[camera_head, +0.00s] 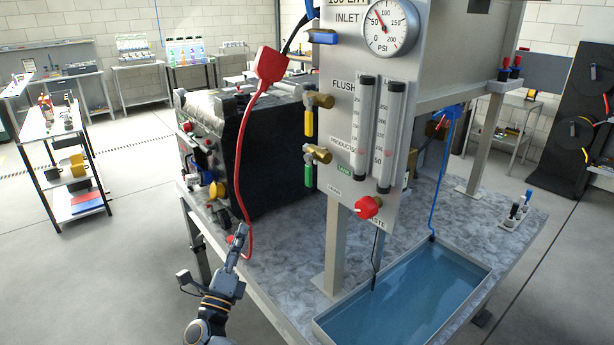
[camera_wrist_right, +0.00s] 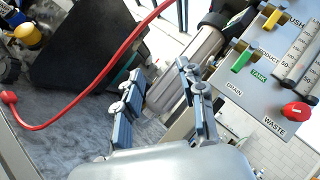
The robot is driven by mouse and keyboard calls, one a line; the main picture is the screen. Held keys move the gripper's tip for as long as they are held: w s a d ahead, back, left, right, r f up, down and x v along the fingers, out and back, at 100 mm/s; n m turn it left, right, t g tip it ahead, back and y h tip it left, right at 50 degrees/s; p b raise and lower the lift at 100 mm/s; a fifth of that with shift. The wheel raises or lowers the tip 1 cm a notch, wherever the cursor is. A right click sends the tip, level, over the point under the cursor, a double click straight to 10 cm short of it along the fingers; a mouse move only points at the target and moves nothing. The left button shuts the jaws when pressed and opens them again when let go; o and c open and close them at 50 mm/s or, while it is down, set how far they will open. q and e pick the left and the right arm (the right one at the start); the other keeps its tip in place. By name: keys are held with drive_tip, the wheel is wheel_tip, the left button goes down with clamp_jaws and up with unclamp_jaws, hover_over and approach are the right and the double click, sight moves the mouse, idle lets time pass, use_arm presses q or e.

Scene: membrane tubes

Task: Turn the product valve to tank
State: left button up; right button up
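The product valve has a brass body (camera_head: 318,153) and a green handle (camera_head: 309,174) on the left side of the grey panel. The handle hangs straight down in the head view. The green TANK label (camera_head: 343,170) is right of it, with the DRAIN label (camera_head: 334,191) lower. The green handle (camera_wrist_right: 242,58) also shows at upper right in the right wrist view. My right gripper (camera_head: 239,240) is lower left of the valve, apart from it. In the right wrist view its two fingers (camera_wrist_right: 162,98) are spread with nothing between them. My left gripper is not in view.
A yellow flush handle (camera_head: 309,122) sits above the green one. A red waste knob (camera_head: 368,207) is at the panel's lower edge. A red hose (camera_head: 243,150) hangs between my gripper and the black case (camera_head: 265,150). A water tray (camera_head: 400,300) stands on the bench.

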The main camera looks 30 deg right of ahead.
wheel_tip(320, 180, up, 8)
drive_tip(key=s+d+m+g+h, duration=0.2)
drive_tip(key=m+g+h, duration=0.1)
drive_tip(key=m+g, duration=0.5)
drive_tip(key=m+g+y, duration=0.2)
drive_tip(key=m+g, duration=0.5)
drive_tip(key=m, duration=0.5)
approach(307, 178)
drive_tip(key=d+p, duration=0.3)
drive_tip(key=d, duration=0.1)
drive_tip(key=d+p, duration=0.4)
drive_tip(key=d, duration=0.1)
drive_tip(key=shift+w+r, duration=0.2)
drive_tip(key=shift+w+d+f+p, duration=0.1)
drive_tip(key=shift+d+f+p, duration=0.15)
drive_tip(key=shift+d, duration=0.5)
drive_tip(key=shift+c, duration=0.4)
clamp_jaws()
